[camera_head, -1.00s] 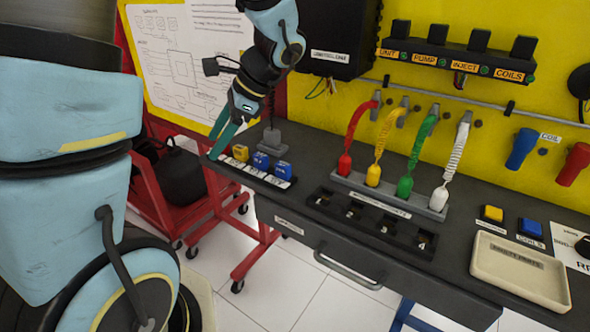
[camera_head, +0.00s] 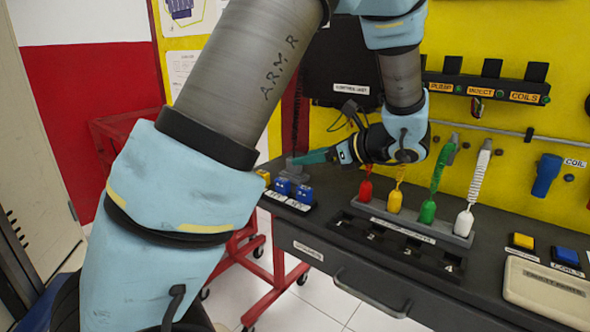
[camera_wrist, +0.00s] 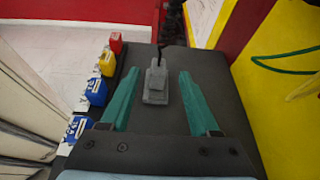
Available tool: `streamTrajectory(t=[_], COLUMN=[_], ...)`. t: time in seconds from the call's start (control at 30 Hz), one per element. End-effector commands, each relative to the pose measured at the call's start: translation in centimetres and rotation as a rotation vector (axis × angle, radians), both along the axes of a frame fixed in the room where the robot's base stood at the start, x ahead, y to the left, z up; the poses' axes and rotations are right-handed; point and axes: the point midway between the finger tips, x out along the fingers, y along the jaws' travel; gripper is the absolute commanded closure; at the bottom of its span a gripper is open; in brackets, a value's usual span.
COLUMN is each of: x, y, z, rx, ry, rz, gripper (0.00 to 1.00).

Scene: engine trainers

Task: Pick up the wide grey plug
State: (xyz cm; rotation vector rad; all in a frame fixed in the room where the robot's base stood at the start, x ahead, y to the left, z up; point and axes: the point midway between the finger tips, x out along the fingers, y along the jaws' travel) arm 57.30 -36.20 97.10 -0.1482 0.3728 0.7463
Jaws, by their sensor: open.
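The wide grey plug (camera_head: 297,171) stands on the far left end of the dark bench, with a dark cable rising from it. In the wrist view the plug (camera_wrist: 156,84) is a stepped grey block in the middle of the picture. My gripper (camera_wrist: 158,74) has two green fingers, spread apart, one on each side of the plug in the picture, with visible gaps. In the head view my gripper (camera_head: 317,156) lies nearly level and its tips are close to the plug. Whether the plug is fully between the fingers in depth cannot be told.
A yellow block (camera_wrist: 107,63), a red block (camera_wrist: 116,42) and blue blocks (camera_wrist: 95,91) line the bench edge left of the plug. The yellow wall (camera_wrist: 285,100) is close on the right. A rack (camera_head: 400,225) with coloured plugs stands farther right.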

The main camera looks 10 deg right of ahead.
Motion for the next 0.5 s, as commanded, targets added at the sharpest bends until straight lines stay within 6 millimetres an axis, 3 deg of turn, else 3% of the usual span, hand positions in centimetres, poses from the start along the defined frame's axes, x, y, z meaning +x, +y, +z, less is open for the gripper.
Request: streamTrajectory(t=[0.5], x=[3.3], y=[3.4], z=[-2.3], rx=[0.000], ry=[0.002], rz=[0.001], gripper=[0.38])
